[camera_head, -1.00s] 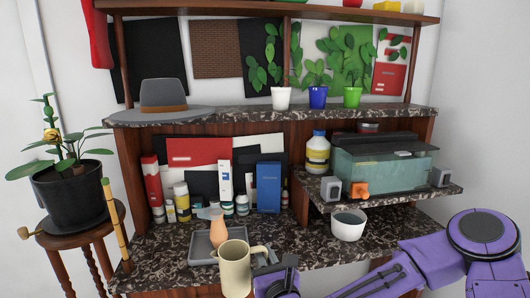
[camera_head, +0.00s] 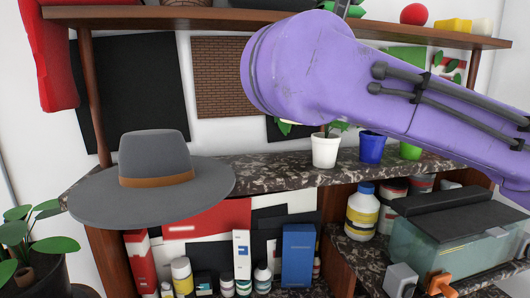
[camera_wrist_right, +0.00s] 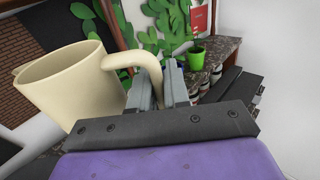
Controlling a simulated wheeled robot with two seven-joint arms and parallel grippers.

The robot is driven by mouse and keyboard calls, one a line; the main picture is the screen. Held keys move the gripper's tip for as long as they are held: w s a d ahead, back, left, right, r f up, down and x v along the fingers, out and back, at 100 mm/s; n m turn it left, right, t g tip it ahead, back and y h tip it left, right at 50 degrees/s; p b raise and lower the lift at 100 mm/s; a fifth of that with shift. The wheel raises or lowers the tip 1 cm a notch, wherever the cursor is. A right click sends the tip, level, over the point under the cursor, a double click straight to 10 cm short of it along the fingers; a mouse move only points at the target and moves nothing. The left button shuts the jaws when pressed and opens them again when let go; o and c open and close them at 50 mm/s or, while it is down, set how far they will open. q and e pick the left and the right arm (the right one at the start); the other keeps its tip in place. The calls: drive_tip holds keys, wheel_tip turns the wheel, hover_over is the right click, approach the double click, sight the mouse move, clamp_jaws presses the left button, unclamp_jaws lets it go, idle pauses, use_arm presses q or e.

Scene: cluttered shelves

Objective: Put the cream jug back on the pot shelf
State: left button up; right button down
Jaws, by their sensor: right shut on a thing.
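The cream jug (camera_wrist_right: 70,92) is in the right wrist view, tilted. My right gripper (camera_wrist_right: 158,82) is shut on its handle. In the head view the jug does not show, and my purple right arm crosses the upper right in front of the pot shelf (camera_head: 285,176). The pot shelf is dark speckled stone. It bears a white pot (camera_head: 325,152), a blue pot (camera_head: 371,148) and a green pot (camera_head: 410,151), which also shows in the right wrist view (camera_wrist_right: 196,58). My left gripper is not in view.
A grey hat (camera_head: 153,185) covers the left end of the pot shelf. Bare shelf top shows between the hat and the white pot. A higher wooden shelf (camera_head: 215,16) runs above. Bottles, boxes and a glass tank (camera_head: 450,245) stand below.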

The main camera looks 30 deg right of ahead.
drive_tip(key=w+f+p, duration=0.3)
drive_tip(key=w+f, duration=0.1)
drive_tip(key=w+d+f+p, duration=0.1)
drive_tip(key=w+f+p, duration=0.2)
drive_tip(key=w+f, duration=0.1)
drive_tip(key=w+f+p, duration=0.3)
drive_tip(key=w+f, duration=0.1)
drive_tip(key=shift+w+d+f+p, duration=0.2)
drive_tip(key=shift+d+f+p, duration=0.05)
drive_tip(key=shift+d+p, duration=0.15)
drive_tip(key=shift+w+f, duration=0.1)
drive_tip(key=shift+w, duration=0.05)
drive_tip(key=shift+f+b, duration=0.15)
drive_tip(key=shift+b, duration=0.2)
drive_tip(key=c, duration=1.1)
unclamp_jaws()
